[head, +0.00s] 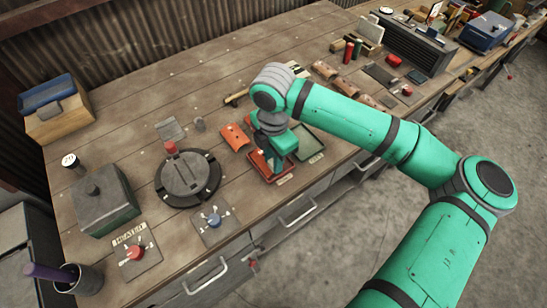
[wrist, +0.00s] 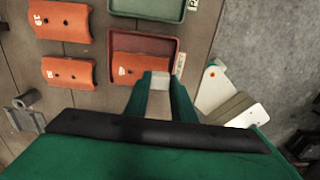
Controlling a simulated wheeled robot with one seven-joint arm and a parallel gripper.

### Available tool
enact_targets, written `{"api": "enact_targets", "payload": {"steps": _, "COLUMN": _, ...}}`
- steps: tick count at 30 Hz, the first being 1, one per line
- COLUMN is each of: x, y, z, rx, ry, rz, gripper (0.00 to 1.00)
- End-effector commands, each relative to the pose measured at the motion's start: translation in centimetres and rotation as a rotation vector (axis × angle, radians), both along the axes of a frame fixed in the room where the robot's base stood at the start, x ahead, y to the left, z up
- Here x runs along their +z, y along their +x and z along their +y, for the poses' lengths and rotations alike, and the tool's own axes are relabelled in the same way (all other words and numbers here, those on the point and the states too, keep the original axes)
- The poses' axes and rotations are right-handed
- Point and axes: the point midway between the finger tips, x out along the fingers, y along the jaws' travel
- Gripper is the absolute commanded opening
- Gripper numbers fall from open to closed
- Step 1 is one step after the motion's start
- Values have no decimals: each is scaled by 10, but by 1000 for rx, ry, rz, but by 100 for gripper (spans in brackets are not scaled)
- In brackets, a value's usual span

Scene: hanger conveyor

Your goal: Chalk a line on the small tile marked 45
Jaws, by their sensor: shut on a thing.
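My gripper (head: 272,168) points down over the front of the red tray (head: 256,164). In the wrist view its fingers (wrist: 159,90) are shut on a small pale block, probably the chalk (wrist: 158,82). An orange curved tile (wrist: 140,68) lies in the red tray (wrist: 118,42), just beyond the fingertips; its lower part is hidden by the gripper. Two more orange tiles lie on the bench, one level with the tray (wrist: 68,72) and one further up (wrist: 60,20). The tiles carry small marks, too small to read surely. I cannot tell which is 45.
A green tray (head: 309,151) is right of the red one. Brown curved pieces (head: 325,70) lie further back. The bench's front edge is close.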

Motion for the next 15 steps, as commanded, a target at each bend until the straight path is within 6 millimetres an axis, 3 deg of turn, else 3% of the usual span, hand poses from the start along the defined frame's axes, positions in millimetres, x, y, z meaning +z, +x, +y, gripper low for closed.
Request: {"api": "enact_targets", "payload": {"steps": 15, "x": 0, "y": 9, "z": 7, "rx": 0, "ry": 1, "rz": 1, "gripper": 3}}
